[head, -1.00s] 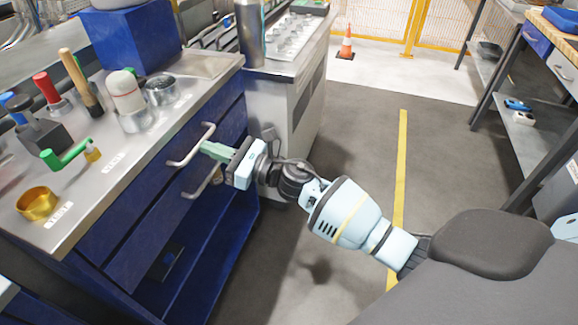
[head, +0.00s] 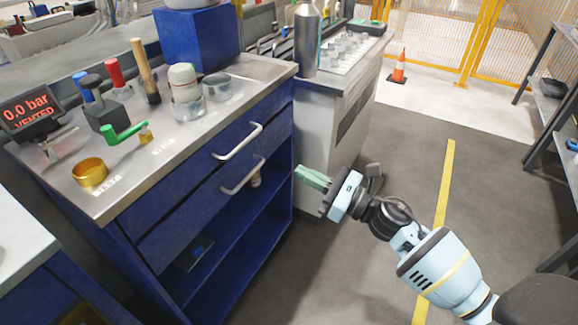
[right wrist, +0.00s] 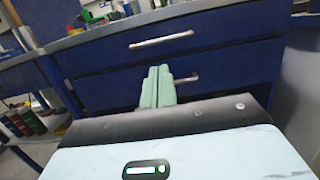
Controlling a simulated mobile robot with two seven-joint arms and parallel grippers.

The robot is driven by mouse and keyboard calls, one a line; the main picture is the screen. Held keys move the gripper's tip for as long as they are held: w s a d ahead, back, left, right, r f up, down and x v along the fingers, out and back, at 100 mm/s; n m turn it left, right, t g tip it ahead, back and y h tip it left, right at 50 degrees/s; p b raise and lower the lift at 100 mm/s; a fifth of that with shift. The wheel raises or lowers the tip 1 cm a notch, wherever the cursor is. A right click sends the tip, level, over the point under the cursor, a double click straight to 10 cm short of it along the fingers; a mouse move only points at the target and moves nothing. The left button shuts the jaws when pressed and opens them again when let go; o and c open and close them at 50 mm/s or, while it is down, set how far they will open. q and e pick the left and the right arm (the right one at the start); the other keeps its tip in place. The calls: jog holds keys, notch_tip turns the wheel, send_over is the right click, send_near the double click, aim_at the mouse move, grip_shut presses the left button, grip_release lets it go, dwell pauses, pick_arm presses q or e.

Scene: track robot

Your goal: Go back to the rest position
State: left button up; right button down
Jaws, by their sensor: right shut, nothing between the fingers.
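My right gripper (head: 312,178) is in the head view, in the air to the right of the blue cabinet's front, apart from it. Its green fingers are together with nothing between them. In the right wrist view the shut fingers (right wrist: 157,88) point toward the cabinet's drawers. The upper drawer handle (head: 238,142) and lower drawer handle (head: 243,176) are grey bars on the cabinet. Both drawers look shut. My left gripper shows in neither view.
The cabinet's steel top (head: 120,190) holds a brass cup (head: 89,173), a green-handled valve (head: 123,134), a pressure display (head: 30,110) and several tools. A grey cabinet (head: 322,130) stands behind my right gripper. Floor is clear around the yellow line (head: 444,190); an orange cone (head: 398,67) stands farther back.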

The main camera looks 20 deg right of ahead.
jog(key=shift+s+d+f, duration=0.15)
jog(key=shift+s+d, duration=0.3)
